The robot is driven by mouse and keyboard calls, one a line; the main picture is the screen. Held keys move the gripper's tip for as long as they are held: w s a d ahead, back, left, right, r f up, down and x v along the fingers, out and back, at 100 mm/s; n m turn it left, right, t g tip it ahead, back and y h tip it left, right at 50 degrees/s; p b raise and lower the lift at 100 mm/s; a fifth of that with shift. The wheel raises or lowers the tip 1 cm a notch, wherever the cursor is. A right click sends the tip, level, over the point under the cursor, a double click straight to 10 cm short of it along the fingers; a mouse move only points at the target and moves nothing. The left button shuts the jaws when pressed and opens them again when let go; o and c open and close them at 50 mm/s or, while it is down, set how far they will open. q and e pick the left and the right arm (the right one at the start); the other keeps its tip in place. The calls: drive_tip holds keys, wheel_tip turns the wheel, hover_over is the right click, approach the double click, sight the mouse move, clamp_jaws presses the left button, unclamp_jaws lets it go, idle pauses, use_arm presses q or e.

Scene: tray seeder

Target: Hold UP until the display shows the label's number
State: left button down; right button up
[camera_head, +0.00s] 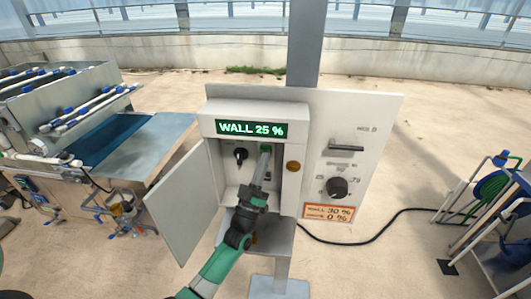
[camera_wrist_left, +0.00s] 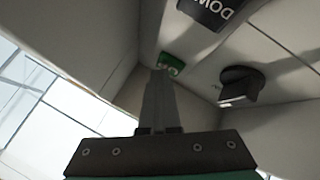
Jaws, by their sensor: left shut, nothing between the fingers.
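The display (camera_head: 252,129) on the white control box reads "WALL 25 %" in green. The orange-bordered label (camera_head: 328,213) at the panel's lower right appears to read 30 % on its top line and 0 % below. My left gripper (camera_head: 265,153) is shut and empty, its fingertips reaching up into the open box. They are at the green button (camera_wrist_left: 170,64), which they partly cover; I cannot tell if it is pressed in. The dark DOWN button (camera_wrist_left: 207,12) is nearby in the wrist view. My right gripper is not in view.
A black knob (camera_head: 241,156) sits left of the fingers inside the box. The box door (camera_head: 182,207) hangs open to the left. An amber button (camera_head: 293,166) and a larger dial (camera_head: 337,187) are to the right. A seeder machine (camera_head: 70,92) stands at left.

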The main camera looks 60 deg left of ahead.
use_arm(q)
drive_tip(key=shift+d, duration=0.1)
drive_tip(key=shift+s+d+p, duration=0.4)
drive_tip(key=shift+s+d, duration=0.05)
drive_tip(key=shift+d, duration=0.15)
drive_tip(key=s+d, duration=0.1)
drive_tip(key=d+p, duration=0.1)
drive_tip(key=s+d+p, duration=0.1)
drive_tip(key=d, duration=0.1)
drive_tip(key=shift+s+d, duration=0.1)
drive_tip(key=shift+s, duration=0.25)
idle(0.6)
